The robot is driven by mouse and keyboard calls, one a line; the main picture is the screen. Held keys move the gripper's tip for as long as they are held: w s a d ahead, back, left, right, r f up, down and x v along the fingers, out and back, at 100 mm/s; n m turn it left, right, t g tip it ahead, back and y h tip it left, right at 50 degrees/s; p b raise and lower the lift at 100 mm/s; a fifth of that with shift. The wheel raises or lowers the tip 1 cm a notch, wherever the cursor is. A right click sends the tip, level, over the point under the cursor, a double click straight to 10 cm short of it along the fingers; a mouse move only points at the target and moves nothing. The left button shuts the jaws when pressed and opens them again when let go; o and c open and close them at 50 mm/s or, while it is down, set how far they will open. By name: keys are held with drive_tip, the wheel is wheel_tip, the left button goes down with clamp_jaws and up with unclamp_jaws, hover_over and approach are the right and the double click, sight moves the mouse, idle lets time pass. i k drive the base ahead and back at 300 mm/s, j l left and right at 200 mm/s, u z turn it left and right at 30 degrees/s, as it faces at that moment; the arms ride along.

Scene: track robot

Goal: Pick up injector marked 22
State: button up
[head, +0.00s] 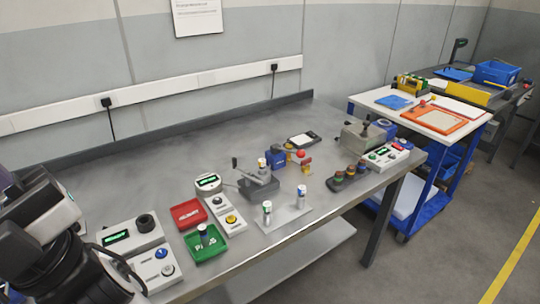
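Several small upright cylinders that may be injectors stand on the grey workbench. One with a green top (267,209) and one with a blue top (301,194) stand on a flat grey plate (285,219). Another cylinder (204,235) stands in the green tray (208,249) near the front edge. Any numbers on them are too small to read, so I cannot tell which is marked 22. My arm fills the lower left corner, in white and black. My gripper's fingers do not show.
A red tray (187,214) sits behind the green one. Button boxes with displays (131,236) stand at left, another (208,183) behind. A grey device with a lever (258,183) is mid-bench. A dark rack (349,176) holds cylinders at right. The back left bench is clear.

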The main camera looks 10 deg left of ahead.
sight(262, 161)
drive_tip(key=u, duration=0.4)
drive_tip(key=i+l+u, duration=0.15)
drive_tip(key=l+u, duration=0.25)
drive_tip(key=i+l+u, duration=0.1)
drive_tip(key=l+u, duration=0.3)
drive_tip(key=i+l+u, duration=0.15)
drive_tip(key=l, duration=0.7)
drive_tip(key=l+u, duration=0.1)
drive_tip(key=l, duration=0.75)
